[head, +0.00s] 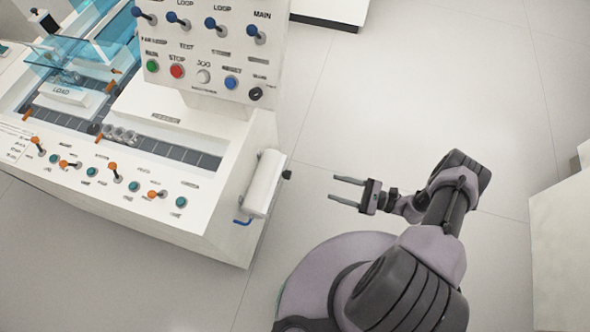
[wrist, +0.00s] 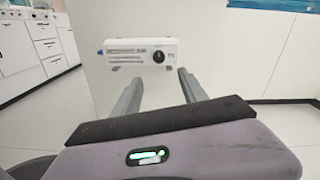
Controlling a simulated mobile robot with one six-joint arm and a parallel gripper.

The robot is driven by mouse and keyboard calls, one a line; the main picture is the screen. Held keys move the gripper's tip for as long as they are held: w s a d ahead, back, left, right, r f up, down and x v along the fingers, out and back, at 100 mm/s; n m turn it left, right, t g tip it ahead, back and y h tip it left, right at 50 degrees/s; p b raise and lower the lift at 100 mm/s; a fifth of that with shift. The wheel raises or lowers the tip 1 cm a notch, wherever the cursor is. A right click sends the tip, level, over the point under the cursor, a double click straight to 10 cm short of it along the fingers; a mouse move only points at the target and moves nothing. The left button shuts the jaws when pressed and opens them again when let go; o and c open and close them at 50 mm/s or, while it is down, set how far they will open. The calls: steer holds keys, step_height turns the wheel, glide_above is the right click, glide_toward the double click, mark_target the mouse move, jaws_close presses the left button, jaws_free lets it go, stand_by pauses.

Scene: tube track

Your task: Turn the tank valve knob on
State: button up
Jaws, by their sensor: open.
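The tank valve knob (head: 287,174) is a small black knob on the end of a white unit on the machine's right side. In the wrist view the knob (wrist: 159,57) is round and dark with a light mark, on the right part of the white unit's face (wrist: 125,58). My gripper (head: 332,188) is open and empty, to the right of the knob, with its fingers pointing left toward it. In the wrist view the gripper's fingertips (wrist: 160,76) lie either side of a gap just below the knob. A clear gap separates fingers and knob.
The white unit (head: 265,184) has a blue lever (head: 242,221) at its lower end. The machine's control panel (head: 215,50) holds several switches and buttons. A white cabinet (head: 562,250) stands at the right. The floor (head: 420,90) between is clear.

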mark_target(287, 175)
steer(key=b+x, duration=0.2)
steer(key=x, duration=1.3)
steer(key=shift+a, duration=0.3)
jaws_close()
